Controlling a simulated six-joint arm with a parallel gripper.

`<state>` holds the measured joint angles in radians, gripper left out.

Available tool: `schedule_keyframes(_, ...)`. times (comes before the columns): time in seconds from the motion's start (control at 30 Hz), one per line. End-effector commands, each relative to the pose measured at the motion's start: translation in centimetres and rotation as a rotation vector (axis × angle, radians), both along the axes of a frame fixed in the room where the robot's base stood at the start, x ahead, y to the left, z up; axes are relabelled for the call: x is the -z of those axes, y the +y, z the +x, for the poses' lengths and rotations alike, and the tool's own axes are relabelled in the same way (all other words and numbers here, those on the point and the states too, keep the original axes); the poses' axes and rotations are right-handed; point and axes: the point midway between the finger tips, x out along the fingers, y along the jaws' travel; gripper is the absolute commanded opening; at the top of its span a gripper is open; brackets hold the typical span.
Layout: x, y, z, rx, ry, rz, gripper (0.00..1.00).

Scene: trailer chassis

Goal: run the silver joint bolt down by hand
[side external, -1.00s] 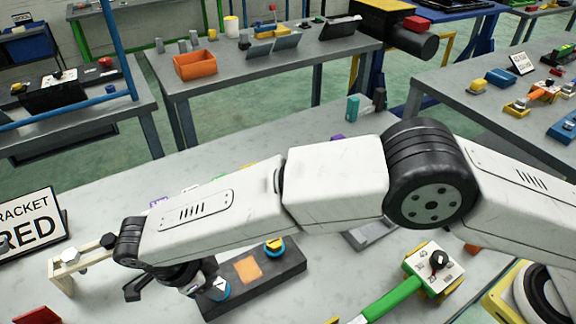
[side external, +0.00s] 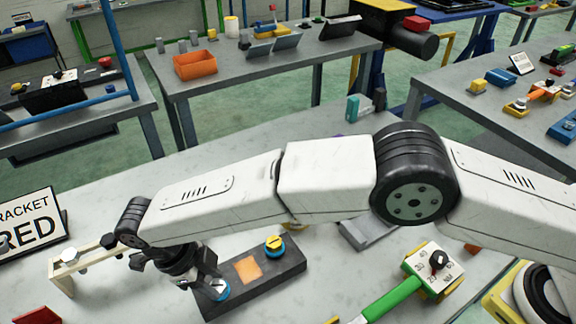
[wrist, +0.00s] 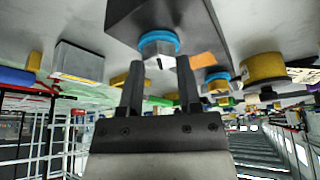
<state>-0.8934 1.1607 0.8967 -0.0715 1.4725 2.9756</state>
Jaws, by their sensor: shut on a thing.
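The black chassis block (side external: 262,285) lies on the table and carries an orange square patch on top. At its near left end the silver joint bolt (side external: 218,288) stands in a blue ring (side external: 223,296). My gripper (side external: 205,284) is down at this end, shut on the bolt. In the wrist view my gripper (wrist: 160,72) has its two black fingers on either side of the silver bolt (wrist: 158,60), with the blue ring (wrist: 158,42) just beyond. The fingers partly hide the bolt in the side view. A second blue ring with a yellow top (side external: 274,243) sits at the block's far end.
A pale wooden rack (side external: 62,275) with bolts stands left of my gripper. A sign (side external: 28,228) is behind it. A green-handled tool (side external: 392,298) with a dial box (side external: 432,268) lies to the right. A grey block (side external: 368,232) is behind the chassis.

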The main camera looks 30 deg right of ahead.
Motion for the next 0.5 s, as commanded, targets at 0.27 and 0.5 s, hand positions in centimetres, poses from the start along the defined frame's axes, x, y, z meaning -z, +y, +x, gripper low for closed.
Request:
schedule_keyframes(0.27, -0.41, 0.13, 0.15, -0.001, -0.005, 0.005, 0.79)
schedule_keyframes(0.5, -0.18, 0.06, 0.07, -0.001, -0.002, 0.002, 0.79)
